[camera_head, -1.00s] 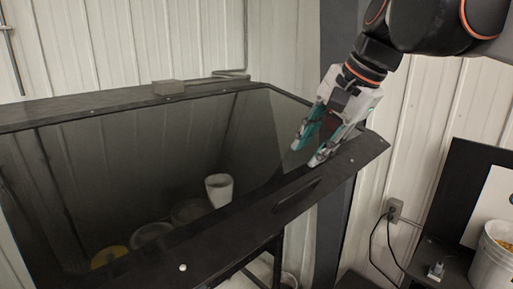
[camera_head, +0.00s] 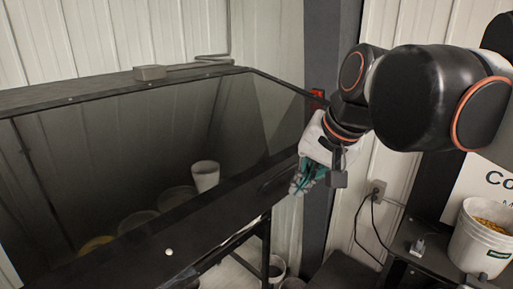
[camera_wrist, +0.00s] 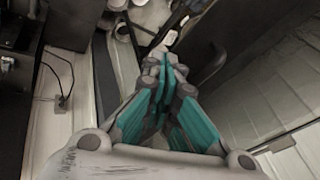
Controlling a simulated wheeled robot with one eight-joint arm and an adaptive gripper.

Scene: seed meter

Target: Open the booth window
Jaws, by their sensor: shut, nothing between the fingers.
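The booth window (camera_head: 115,165) is a dark see-through pane in a black frame, seen in the head view. Its black lower bar (camera_head: 150,240) carries a dark handle (camera_head: 276,181) near the right end. My gripper (camera_head: 300,188) has teal fingers and is at the right end of this bar, just right of the handle; it partly hides the bar's end. In the wrist view the fingers (camera_wrist: 165,68) are together and empty, and the handle (camera_wrist: 212,66) lies to their right, apart from them. I cannot tell whether the fingers touch the bar.
Inside the booth are a white cup (camera_head: 205,175) and several round containers. A grey block (camera_head: 149,73) lies on the booth's top. A dark post (camera_head: 330,60) stands behind my gripper. At right are a wall outlet with cables (camera_head: 377,188) and a white bucket (camera_head: 482,240).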

